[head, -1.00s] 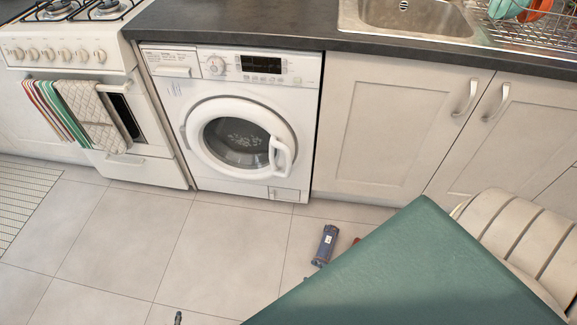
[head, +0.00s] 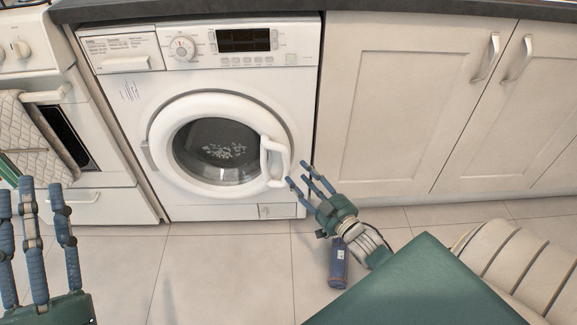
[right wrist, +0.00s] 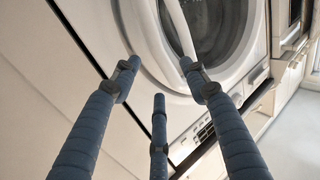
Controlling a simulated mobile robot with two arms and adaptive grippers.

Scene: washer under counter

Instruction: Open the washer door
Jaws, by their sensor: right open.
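The white washer (head: 240,75) stands under the counter with its round door (head: 158,135) shut. The door's curved white handle (head: 266,165) is on the door's right side. My right gripper (head: 304,177) is open and empty, with its blue fingers just right of the handle's lower end. In the right wrist view the fingers (right wrist: 158,78) are spread in front of the door rim (right wrist: 145,45), with the handle (right wrist: 178,30) just ahead of them. I cannot tell if any finger touches it. My left gripper (head: 38,190) is at the lower left, its fingers upright, spread and empty.
A stove (head: 100,150) with hanging mitts (head: 25,125) stands left of the washer. Light cupboards (head: 400,110) are to the right. A dark blue object (head: 338,265) is on the tiled floor below my right gripper. The floor (head: 220,270) before the washer looks clear.

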